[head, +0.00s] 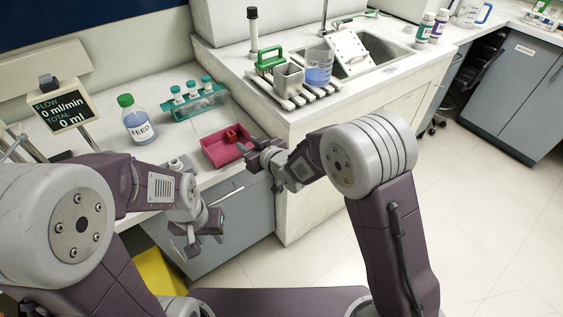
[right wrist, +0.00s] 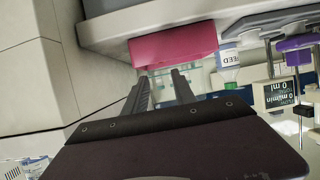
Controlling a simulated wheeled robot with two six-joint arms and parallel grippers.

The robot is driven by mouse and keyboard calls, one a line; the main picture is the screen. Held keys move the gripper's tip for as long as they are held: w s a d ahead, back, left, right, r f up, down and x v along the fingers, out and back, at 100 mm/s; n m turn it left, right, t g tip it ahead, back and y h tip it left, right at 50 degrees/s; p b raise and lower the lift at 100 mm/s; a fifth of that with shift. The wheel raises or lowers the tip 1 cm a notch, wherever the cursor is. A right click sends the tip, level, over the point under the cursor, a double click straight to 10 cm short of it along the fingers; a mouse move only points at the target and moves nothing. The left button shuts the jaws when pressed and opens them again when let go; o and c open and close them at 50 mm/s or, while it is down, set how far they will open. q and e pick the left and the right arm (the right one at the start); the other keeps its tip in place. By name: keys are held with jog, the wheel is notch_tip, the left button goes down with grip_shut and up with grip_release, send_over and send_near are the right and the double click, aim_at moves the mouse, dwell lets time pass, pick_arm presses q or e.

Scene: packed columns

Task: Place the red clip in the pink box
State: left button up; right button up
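The pink box (head: 217,154) sits on the bench near its front edge. The red clip (head: 233,136) shows as a small dark red piece inside the box, toward its back right. My right gripper (head: 250,153) is at the right side of the box, open and empty. In the right wrist view its two fingers (right wrist: 161,82) are apart and point toward the outside of the pink box (right wrist: 174,45); the clip is hidden there. My left gripper (head: 204,234) hangs in front of the bench drawers, below the box, with its fingers apart and nothing between them.
A FEED bottle (head: 138,120) and a teal tube rack (head: 196,101) stand behind the box. A flow display (head: 66,111) is at the left. A raised sink counter (head: 290,118) with a rack and beaker (head: 318,68) stands to the right. The floor at right is clear.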

jog(key=s+d+f+m+g+h, duration=0.25)
jog(key=s+d, duration=0.25)
jog(key=d, duration=0.5)
jog(key=s+d+f+m+g+h, duration=0.25)
jog(key=s+d+h, duration=0.2)
jog(key=d, duration=0.55)
jog(key=s+d+f+m+g, duration=0.1)
jog(key=s+d+g, duration=0.1)
jog(key=s, duration=0.6)
jog(key=s+d+f+m+g, duration=0.1)
jog(key=s+d+g, duration=0.1)
jog(key=s+d, duration=0.2)
jog(key=s, duration=0.3)
jog(key=shift+s+d+f+g, duration=0.3)
jog(key=shift+s+f+g, duration=0.05)
jog(key=shift+f+g, duration=0.05)
